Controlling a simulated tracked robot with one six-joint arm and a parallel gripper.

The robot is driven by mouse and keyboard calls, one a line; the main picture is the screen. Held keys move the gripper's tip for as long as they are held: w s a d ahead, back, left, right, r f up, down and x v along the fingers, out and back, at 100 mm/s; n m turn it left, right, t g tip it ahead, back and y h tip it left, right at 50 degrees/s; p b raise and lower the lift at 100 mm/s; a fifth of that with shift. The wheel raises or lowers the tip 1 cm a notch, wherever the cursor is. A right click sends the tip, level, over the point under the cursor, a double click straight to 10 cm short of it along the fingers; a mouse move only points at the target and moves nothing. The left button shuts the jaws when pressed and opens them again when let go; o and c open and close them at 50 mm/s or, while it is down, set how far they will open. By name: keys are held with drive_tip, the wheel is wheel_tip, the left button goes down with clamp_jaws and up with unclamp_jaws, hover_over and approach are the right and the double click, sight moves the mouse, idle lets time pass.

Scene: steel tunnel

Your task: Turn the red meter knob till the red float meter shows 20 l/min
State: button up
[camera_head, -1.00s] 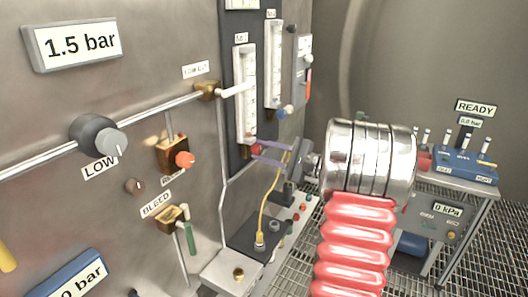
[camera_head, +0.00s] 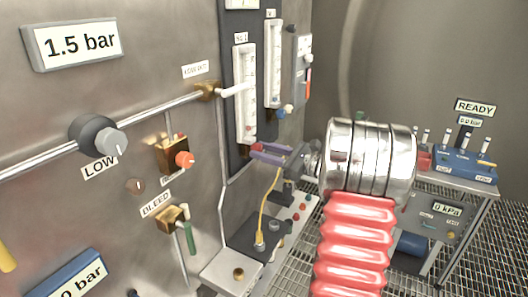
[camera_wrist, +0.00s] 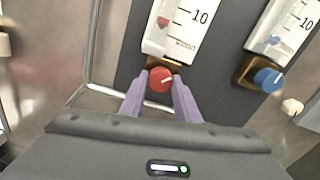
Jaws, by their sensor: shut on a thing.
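The red meter knob (camera_wrist: 160,79) is at the foot of the red float meter (camera_wrist: 176,30), with a pale pointer line on its face. My gripper (camera_wrist: 160,90) is shut on this knob, one purple finger on each side. In the wrist view the red float (camera_wrist: 163,21) sits close to the 10 mark, seemingly a little below it; the upper scale is out of view. In the head view the red float meter (camera_head: 245,95) stands upright on a dark panel, and my gripper (camera_head: 268,153) is at its lower end. The scale there is too small to read.
A second float meter (camera_head: 273,65) with a blue knob (camera_wrist: 268,80) stands close to the right of the red one. A pipe (camera_head: 180,106) runs along the wall at left. A yellow cable (camera_head: 268,205) hangs below my gripper.

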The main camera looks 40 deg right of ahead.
drive_tip(key=m, duration=0.9)
drive_tip(key=shift+d, duration=0.1)
drive_tip(key=shift+m, duration=0.3)
drive_tip(key=o, duration=1)
drive_tip(key=shift+o, duration=0.2)
